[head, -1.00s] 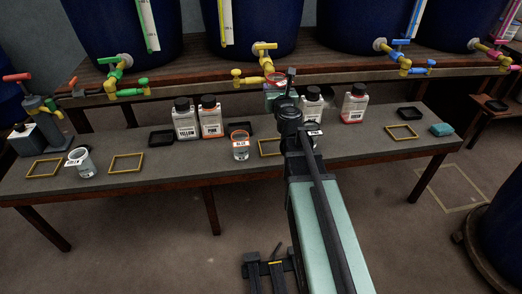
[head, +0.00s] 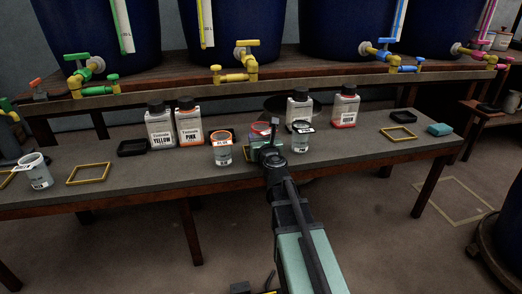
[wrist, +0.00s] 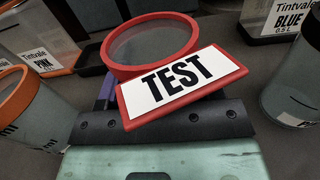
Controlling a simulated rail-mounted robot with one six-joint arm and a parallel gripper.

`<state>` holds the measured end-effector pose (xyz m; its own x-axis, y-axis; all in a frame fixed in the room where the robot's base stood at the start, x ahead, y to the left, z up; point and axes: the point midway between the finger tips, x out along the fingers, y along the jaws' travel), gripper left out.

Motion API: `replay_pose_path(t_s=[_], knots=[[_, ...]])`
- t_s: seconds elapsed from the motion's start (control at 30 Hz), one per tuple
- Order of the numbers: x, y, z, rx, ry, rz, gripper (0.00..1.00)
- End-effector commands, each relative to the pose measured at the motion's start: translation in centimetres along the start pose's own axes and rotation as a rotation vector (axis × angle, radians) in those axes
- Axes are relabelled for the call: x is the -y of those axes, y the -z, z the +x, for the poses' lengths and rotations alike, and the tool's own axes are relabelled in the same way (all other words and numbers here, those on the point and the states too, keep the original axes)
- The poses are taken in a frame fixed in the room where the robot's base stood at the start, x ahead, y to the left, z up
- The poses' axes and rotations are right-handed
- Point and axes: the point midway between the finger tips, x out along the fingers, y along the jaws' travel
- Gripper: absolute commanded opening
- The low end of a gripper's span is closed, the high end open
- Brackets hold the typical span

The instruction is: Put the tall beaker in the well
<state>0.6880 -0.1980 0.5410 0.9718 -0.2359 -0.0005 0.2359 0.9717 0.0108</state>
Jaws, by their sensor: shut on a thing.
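My gripper (head: 262,150) is shut on a clear beaker with a red rim (head: 260,129) and a red-framed tag. In the wrist view its tag reads TEST (wrist: 178,80) and its mouth looks empty. The jaws hide much of its body, and I cannot tell its full height or whether its base touches the bench. An orange-rimmed beaker (head: 222,155) stands left of my gripper, and a dark-rimmed beaker (head: 301,142) stands just right. A grey-white beaker (head: 37,172) is at the far left.
Yellow (head: 160,128), pink (head: 190,124), white-labelled (head: 299,108) and red-labelled (head: 344,107) bottles line the bench's back. Black trays (head: 132,149) and yellow frames (head: 88,175) lie on it. Taps (head: 234,74) overhang behind.

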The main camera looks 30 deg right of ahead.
Motion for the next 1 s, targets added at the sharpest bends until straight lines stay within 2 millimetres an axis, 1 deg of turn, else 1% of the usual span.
replay_pose_path(t_s=[0.03, 0.1, 0.2, 0.33, 0.37, 0.5, 0.53, 0.77, 0.87, 1.0], knots=[[0.01, 0.59, 0.0, 0.0, 0.0, 0.0, 0.36], [0.0, 0.19, -0.01, 0.0, 0.0, 0.0, 0.36], [0.0, 0.14, 0.0, 0.0, 0.0, 0.0, 0.36], [0.01, 0.62, 0.0, 0.0, 0.0, 0.0, 0.36], [0.01, 0.59, 0.0, 0.0, 0.0, 0.0, 0.61], [0.01, 0.46, 0.0, 0.0, 0.0, 0.0, 0.82], [0.01, 0.46, 0.0, 0.0, 0.0, 0.0, 0.85], [0.0, 0.43, 0.0, 0.0, 0.0, 0.0, 0.85], [0.0, -0.15, 0.0, 0.0, 0.0, 0.0, 0.85], [-0.12, 0.13, -0.94, 0.0, -0.001, 0.0, 0.85]])
